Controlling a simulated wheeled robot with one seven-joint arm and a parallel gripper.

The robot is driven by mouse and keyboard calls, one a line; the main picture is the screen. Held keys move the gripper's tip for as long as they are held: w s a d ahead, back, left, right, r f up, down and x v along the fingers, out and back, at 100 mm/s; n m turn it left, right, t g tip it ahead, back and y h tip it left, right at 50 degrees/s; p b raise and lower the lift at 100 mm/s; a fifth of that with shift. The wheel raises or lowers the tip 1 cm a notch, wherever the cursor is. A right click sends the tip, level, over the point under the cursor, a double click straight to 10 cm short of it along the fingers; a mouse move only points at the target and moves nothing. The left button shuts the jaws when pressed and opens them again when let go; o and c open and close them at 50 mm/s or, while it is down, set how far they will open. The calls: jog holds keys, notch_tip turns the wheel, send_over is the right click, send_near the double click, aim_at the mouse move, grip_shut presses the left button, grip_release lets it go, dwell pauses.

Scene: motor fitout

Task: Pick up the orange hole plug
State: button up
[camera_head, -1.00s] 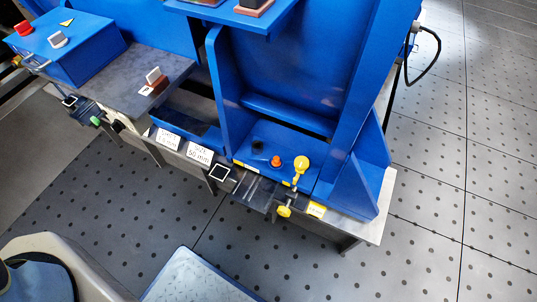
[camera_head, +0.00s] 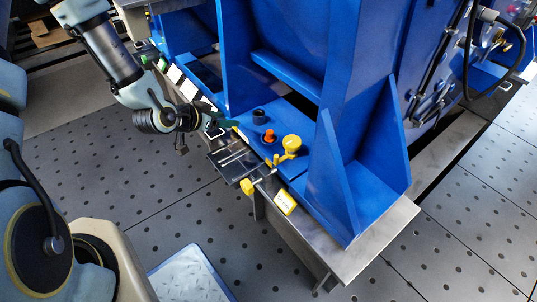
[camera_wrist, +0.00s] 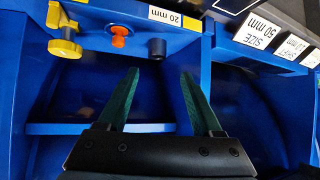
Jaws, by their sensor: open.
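The orange hole plug (camera_head: 269,136) stands upright on the blue base of the machine, between a dark plug (camera_head: 259,116) and a yellow knob (camera_head: 291,144). In the wrist view the orange plug (camera_wrist: 119,36) is beyond the fingertips, a little left of the middle between them. My gripper (camera_head: 226,124) is left of the orange plug in the head view and apart from it. In the wrist view my gripper (camera_wrist: 159,75) shows two green fingers spread wide, with nothing between them.
The yellow knob (camera_wrist: 65,47) and the dark plug (camera_wrist: 157,48) flank the orange plug closely. Blue upright plates (camera_head: 337,170) rise at the right and behind. A dark slotted bracket (camera_head: 235,165) and yellow clamp (camera_head: 247,187) sit at the front edge.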

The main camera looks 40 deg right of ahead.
aim_at(272, 131)
jog(key=s+d+f+h+b, duration=0.1)
jog(key=s+d+f, duration=0.1)
jog(key=d, duration=0.1)
jog(key=s+d+f+h+b, duration=0.1)
jog(key=s+d+f, duration=0.1)
jog(key=d+f, duration=0.1)
jog(key=s+d+f+m+g+h+b, duration=0.1)
jog(key=d+f, duration=0.1)
jog(key=d, duration=0.2)
jog(key=shift+s+d+f+b, duration=0.15)
jog(key=shift+s+d+b, duration=0.15)
jog(key=shift+s+b, duration=0.1)
jog(key=x, duration=0.2)
jog(key=b+x, duration=0.1)
jog(key=x, duration=0.1)
jog(key=shift+d+f, duration=0.2)
jog(key=shift+f, duration=0.2)
jog(key=shift+w+d+f, duration=0.15)
jog(key=shift+d, duration=0.35)
grip_shut()
